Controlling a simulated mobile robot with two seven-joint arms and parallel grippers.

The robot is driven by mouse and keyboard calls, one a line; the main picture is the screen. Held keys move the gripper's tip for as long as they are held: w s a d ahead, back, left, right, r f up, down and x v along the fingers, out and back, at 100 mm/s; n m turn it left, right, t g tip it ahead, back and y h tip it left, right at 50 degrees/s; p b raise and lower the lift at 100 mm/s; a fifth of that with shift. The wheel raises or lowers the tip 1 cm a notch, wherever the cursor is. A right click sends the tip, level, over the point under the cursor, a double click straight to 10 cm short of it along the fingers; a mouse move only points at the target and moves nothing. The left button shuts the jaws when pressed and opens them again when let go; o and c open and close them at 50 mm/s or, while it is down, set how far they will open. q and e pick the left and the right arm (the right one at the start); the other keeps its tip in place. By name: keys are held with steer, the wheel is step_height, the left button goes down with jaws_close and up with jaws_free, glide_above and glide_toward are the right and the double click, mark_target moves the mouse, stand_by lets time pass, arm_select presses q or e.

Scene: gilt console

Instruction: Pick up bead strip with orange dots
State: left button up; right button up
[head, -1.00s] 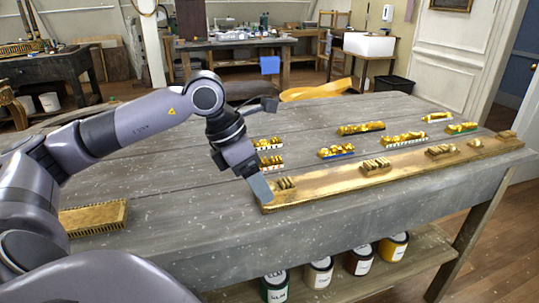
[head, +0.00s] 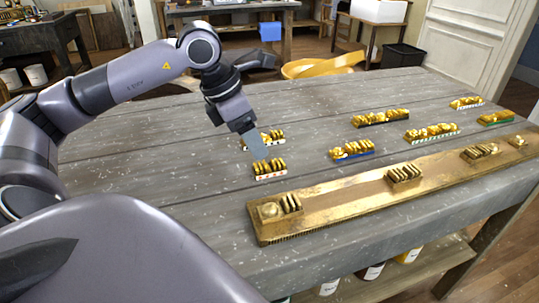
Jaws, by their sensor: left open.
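A short gold bead strip (head: 269,168) lies on the grey table left of centre; its pale front edge carries small orange-red dots. My left gripper (head: 253,152) points down at this strip's left back side, open, with nothing seen between its fingers. I cannot tell whether the fingertips touch the strip. A similar gold bead strip with a pale edge (head: 272,138) lies just behind, partly hidden by the gripper. My right gripper is not in view.
A long gilt board (head: 345,196) lies along the table's front edge. More gold strips lie to the right: blue-edged (head: 352,150), dark-edged (head: 381,118), green-and-white-edged (head: 431,133), green-edged (head: 496,118) and pale-edged (head: 467,103). The table's left part is clear.

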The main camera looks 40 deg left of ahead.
mark_target(270, 163)
arm_select(q)
steer(key=shift+w+a, duration=0.25)
steer(key=shift+w, duration=0.1)
steer(key=x, duration=0.4)
steer(key=d+p+x, duration=0.1)
steer(key=x, duration=0.1)
steer(key=shift+w+f, duration=0.1)
steer(key=shift+f, duration=0.4)
steer(key=c, duration=1.1)
